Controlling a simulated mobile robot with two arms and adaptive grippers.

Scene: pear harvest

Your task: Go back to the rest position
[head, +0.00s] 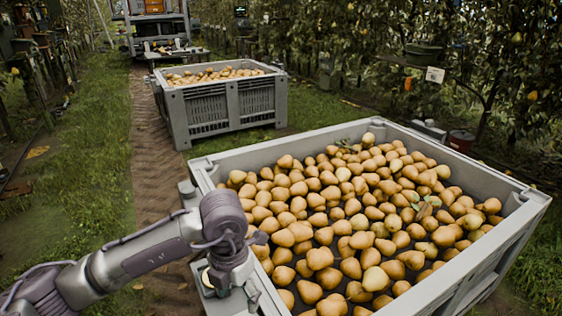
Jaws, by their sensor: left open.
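My left arm comes in from the lower left. My left gripper (232,287) points down at the near left wall of the large grey crate (528,205). It is open, and I see no pear between its fingers. Whether it touches the crate wall I cannot tell. The crate is filled with many yellow-brown pears (345,215), with a few green leaves among them. My right gripper is not in view.
A second grey crate (222,108) full of pears stands farther back on the left. Fruit trees line both sides.

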